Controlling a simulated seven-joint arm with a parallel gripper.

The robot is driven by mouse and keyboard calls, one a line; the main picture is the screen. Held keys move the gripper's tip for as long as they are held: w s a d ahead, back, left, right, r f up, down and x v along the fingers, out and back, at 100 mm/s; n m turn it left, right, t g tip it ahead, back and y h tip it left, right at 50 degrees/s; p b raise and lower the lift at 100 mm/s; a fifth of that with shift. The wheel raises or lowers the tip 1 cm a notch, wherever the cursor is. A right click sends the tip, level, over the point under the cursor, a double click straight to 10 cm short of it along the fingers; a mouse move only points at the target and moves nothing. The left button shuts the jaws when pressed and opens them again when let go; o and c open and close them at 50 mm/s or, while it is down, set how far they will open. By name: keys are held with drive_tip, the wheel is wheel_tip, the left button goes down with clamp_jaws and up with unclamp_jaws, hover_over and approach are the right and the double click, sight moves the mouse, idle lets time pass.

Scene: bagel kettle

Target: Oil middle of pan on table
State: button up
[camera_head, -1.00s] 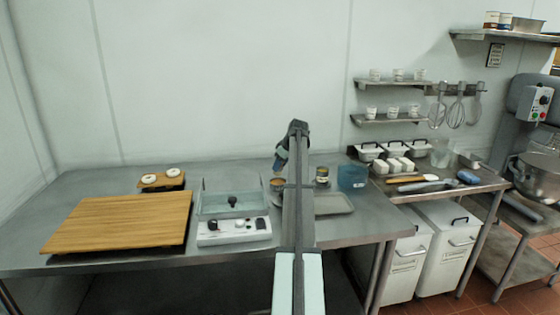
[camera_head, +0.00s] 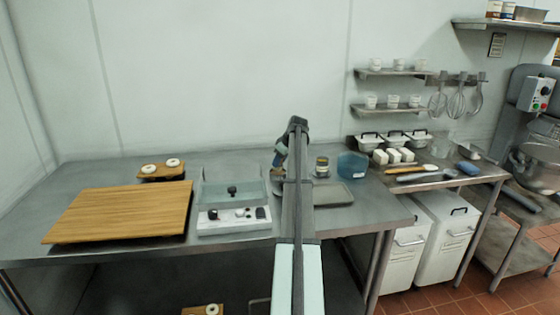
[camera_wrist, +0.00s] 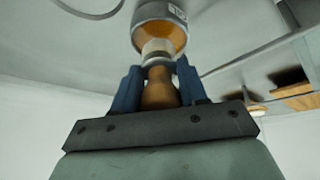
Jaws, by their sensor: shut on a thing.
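The pan is a flat grey tray (camera_head: 338,195) on the steel table, partly hidden behind my arm. My gripper (camera_head: 278,169) is low over the table, left of the tray. In the wrist view my blue fingers (camera_wrist: 160,85) are shut on a brown wooden handle with a pale collar, seemingly a brush (camera_wrist: 160,97). A round grey container with amber inside, seemingly the oil (camera_wrist: 160,22), is just beyond the brush's far end. The bristles are not clearly visible, and I cannot tell whether they touch the oil.
A small labelled jar (camera_head: 321,167) and a blue tub (camera_head: 352,166) stand behind the tray. A hot-plate unit with clear walls (camera_head: 233,205) stands left of my arm. A large wooden board (camera_head: 120,212) and a small bagel board (camera_head: 161,174) lie further left.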

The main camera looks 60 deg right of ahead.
drive_tip(key=shift+f, duration=0.65)
idle(1.4)
drive_tip(key=shift+r, duration=0.1)
drive_tip(key=shift+r, duration=3.4)
